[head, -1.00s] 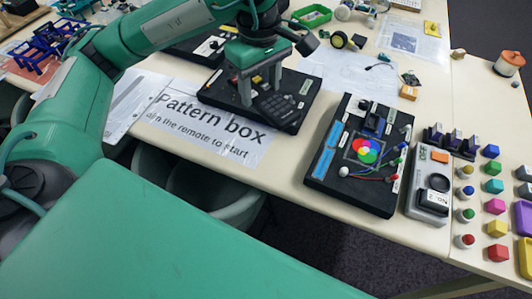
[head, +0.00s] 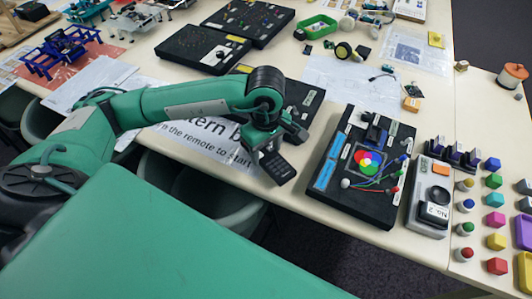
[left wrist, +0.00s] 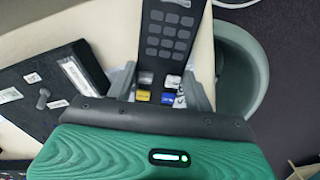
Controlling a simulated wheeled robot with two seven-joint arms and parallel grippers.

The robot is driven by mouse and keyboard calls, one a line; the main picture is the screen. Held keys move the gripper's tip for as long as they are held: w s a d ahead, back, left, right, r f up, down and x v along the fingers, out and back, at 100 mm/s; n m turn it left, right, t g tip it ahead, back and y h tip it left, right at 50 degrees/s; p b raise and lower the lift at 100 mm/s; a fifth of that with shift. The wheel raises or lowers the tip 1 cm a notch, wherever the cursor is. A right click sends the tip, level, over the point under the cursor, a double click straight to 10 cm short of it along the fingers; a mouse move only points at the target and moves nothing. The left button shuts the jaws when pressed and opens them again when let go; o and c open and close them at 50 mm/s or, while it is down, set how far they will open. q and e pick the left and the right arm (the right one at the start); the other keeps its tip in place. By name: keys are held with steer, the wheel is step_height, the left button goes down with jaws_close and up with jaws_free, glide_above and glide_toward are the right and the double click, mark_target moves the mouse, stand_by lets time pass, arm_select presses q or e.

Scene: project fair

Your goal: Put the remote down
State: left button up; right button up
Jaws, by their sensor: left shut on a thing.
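The remote (head: 279,167) is dark with a keypad. My left gripper (head: 268,149) is shut on it at the table's front edge, and the remote hangs tilted downward from the jaws in the head view. In the left wrist view the remote (left wrist: 167,35) extends away from between the fingers (left wrist: 161,90), its keys and small coloured buttons showing. The black pattern box (head: 305,100) is behind the gripper, partly hidden by my arm. The "Pattern box" sheet (head: 212,145) lies left of the gripper, partly covered. My right gripper is not in view.
A black box with a colour wheel (head: 350,180) stands to the right, then a grey button unit (head: 430,205) and several coloured blocks (head: 495,220). Bins (head: 215,205) stand below the table edge. Papers (head: 335,75) lie farther back.

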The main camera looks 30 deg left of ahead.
mark_target(266, 154)
arm_select(q)
step_height(266, 154, down, 2)
steer(key=shift+f, duration=0.6)
steer(key=o, duration=1)
steer(key=shift+o, duration=0.2)
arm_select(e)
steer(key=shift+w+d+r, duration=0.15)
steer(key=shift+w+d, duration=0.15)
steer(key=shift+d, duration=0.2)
arm_select(q)
steer(key=shift+r, duration=0.1)
